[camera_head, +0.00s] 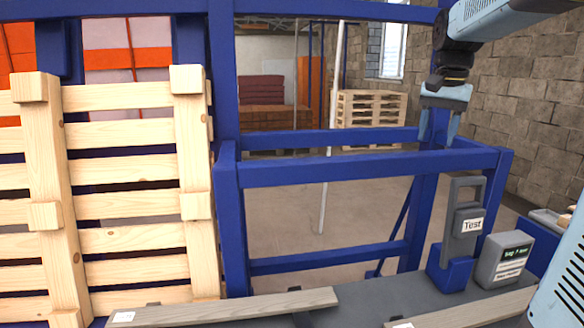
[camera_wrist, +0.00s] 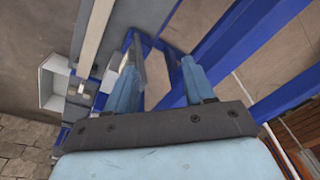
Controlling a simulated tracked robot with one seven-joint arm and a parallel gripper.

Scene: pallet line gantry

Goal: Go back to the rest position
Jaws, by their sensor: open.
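My gripper (camera_head: 437,126) hangs at the upper right in the head view, pointing down in front of the blue frame's rail. In the wrist view my gripper (camera_wrist: 165,85) shows two blue fingers spread apart with nothing between them. It is open and empty, and it is apart from the things on the bench below it. My arm comes in from the top right corner of the head view.
A grey tool marked "Test" (camera_head: 470,222) stands upright in a blue holder beside a grey display box (camera_head: 503,258). Wooden boards (camera_head: 215,307) lie on the grey bench. A pallet (camera_head: 110,240) stands upright at left. Blue frame (camera_head: 370,168) bars cross behind.

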